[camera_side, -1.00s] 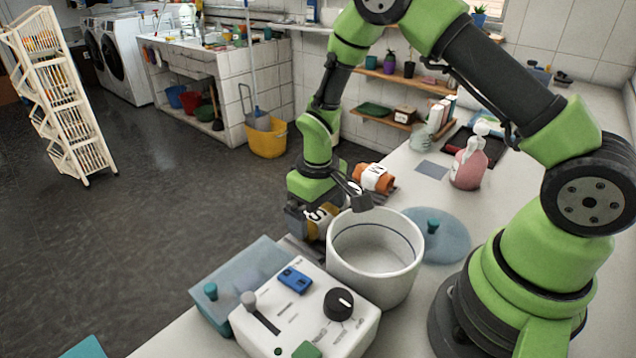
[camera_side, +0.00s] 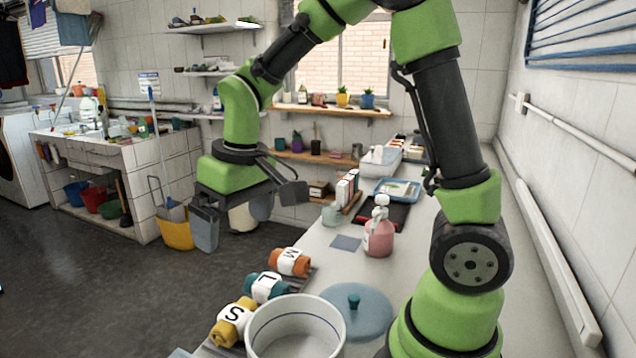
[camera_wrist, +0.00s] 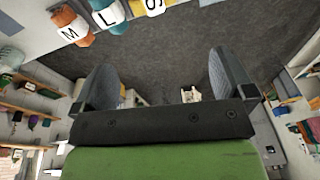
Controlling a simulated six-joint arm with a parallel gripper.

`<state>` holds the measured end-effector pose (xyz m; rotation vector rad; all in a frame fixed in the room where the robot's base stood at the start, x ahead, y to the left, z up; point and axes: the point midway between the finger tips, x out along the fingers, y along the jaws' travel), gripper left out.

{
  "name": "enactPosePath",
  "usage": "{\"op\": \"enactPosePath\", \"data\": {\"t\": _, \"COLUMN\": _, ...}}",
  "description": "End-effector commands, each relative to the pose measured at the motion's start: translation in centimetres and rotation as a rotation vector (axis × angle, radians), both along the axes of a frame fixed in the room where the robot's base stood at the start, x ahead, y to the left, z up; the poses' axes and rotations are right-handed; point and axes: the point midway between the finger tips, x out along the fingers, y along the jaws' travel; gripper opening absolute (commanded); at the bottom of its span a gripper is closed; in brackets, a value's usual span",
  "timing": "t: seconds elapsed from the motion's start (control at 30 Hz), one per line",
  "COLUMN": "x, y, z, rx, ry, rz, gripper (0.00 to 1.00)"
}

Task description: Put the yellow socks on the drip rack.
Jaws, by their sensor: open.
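The yellow socks (camera_side: 233,322), a roll with a white band marked S, lie on the counter beside a white tub. They also show at the top edge of the wrist view (camera_wrist: 153,5), partly cut off. My gripper (camera_side: 250,200) is raised above and beyond the rolls, apart from them. In the wrist view my gripper (camera_wrist: 163,80) has its two fingers wide apart with nothing between them. I cannot pick out the drip rack for certain; blue rails (camera_side: 590,35) hang on the wall at upper right.
A teal roll marked L (camera_side: 266,287) and an orange roll marked M (camera_side: 289,262) lie beside the yellow one. The white tub (camera_side: 296,335), a blue lid (camera_side: 356,312) and a pink soap bottle (camera_side: 379,235) stand to the right. Open floor (camera_side: 120,285) lies left of the counter.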

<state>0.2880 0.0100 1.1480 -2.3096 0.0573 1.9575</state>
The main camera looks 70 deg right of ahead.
Motion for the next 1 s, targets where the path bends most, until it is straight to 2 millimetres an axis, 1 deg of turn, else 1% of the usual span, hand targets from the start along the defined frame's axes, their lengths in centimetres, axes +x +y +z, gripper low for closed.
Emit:
{"op": "enactPosePath", "data": {"t": 0.03, "x": -1.4, "y": 0.1, "z": 2.1, "rx": 0.018, "ry": -0.055, "rz": -0.027, "gripper": 1.00}}
{"op": "enactPosePath", "data": {"t": 0.1, "x": -3.3, "y": 0.4, "z": 4.2, "rx": 0.044, "ry": -0.115, "rz": -0.064, "gripper": 1.00}}
{"op": "enactPosePath", "data": {"t": 0.17, "x": -5.0, "y": 0.6, "z": 5.7, "rx": 0.069, "ry": -0.166, "rz": -0.093, "gripper": 1.00}}
{"op": "enactPosePath", "data": {"t": 0.2, "x": -6.2, "y": 0.7, "z": 6.5, "rx": 0.085, "ry": -0.201, "rz": -0.112, "gripper": 1.00}}
{"op": "enactPosePath", "data": {"t": 0.33, "x": -9.9, "y": 1.1, "z": 8.3, "rx": 0.143, "ry": -0.303, "rz": -0.166, "gripper": 1.00}}
{"op": "enactPosePath", "data": {"t": 0.4, "x": -11.5, "y": 1.3, "z": 8.7, "rx": 0.170, "ry": -0.347, "rz": -0.189, "gripper": 1.00}}
{"op": "enactPosePath", "data": {"t": 0.5, "x": -13.2, "y": 1.5, "z": 8.9, "rx": 0.201, "ry": -0.394, "rz": -0.211, "gripper": 1.00}}
{"op": "enactPosePath", "data": {"t": 0.6, "x": -14.1, "y": 1.6, "z": 8.9, "rx": 0.219, "ry": -0.422, "rz": -0.224, "gripper": 1.00}}
{"op": "enactPosePath", "data": {"t": 0.7, "x": -14.5, "y": 1.7, "z": 8.9, "rx": 0.227, "ry": -0.431, "rz": -0.229, "gripper": 1.00}}
{"op": "enactPosePath", "data": {"t": 1.0, "x": -14.5, "y": 1.7, "z": 8.9, "rx": 0.227, "ry": -0.431, "rz": -0.229, "gripper": 1.00}}
